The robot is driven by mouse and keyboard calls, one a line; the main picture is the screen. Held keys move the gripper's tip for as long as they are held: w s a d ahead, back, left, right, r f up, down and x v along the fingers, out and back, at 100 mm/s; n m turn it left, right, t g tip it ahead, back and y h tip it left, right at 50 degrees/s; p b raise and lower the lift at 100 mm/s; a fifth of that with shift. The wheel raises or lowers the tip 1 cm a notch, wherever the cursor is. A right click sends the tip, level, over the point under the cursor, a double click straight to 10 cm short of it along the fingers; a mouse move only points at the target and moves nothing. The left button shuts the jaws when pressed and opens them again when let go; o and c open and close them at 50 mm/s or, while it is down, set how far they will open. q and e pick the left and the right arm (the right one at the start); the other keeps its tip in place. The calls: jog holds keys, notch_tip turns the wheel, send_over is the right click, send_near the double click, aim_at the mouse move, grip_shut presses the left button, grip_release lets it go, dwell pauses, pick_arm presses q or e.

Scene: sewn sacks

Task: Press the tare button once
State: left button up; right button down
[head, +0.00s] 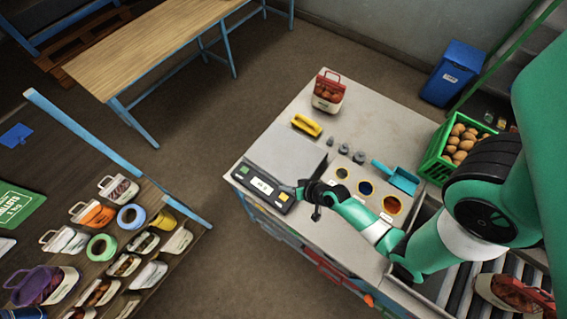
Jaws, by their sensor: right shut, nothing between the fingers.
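The scale's dark console (257,181) lies at the left front edge of the grey worktop, with a small lit display in its middle. A green button (243,169) sits at its left end and a yellow button (283,197) at its right end. I cannot read which one is marked tare. My right gripper (302,191) reaches in from the right, shut and empty, at the console's right end close to the yellow button. From this angle I cannot tell whether it touches the console. My left gripper is out of view.
A green crate (437,160) of potatoes stands right. A dark table with several sacks and tape rolls is at left.

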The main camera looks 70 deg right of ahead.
aim_at(286, 199)
notch_tip(286, 199, down, 8)
jog(key=b, duration=0.7)
jog(key=shift+f, duration=0.1)
dwell(1.5)
jog(key=shift+f+b, duration=0.4)
jog(key=shift+b, duration=0.1)
jog(key=shift+f+b, duration=0.4)
jog(key=shift+f, duration=0.1)
dwell(0.3)
jog(key=shift+r, duration=0.1)
jog(key=shift+r+p, duration=0.8)
jog(key=shift+p, duration=0.05)
notch_tip(286, 199, up, 5)
jog(key=p, duration=0.5)
jog(key=shift+r, duration=0.1)
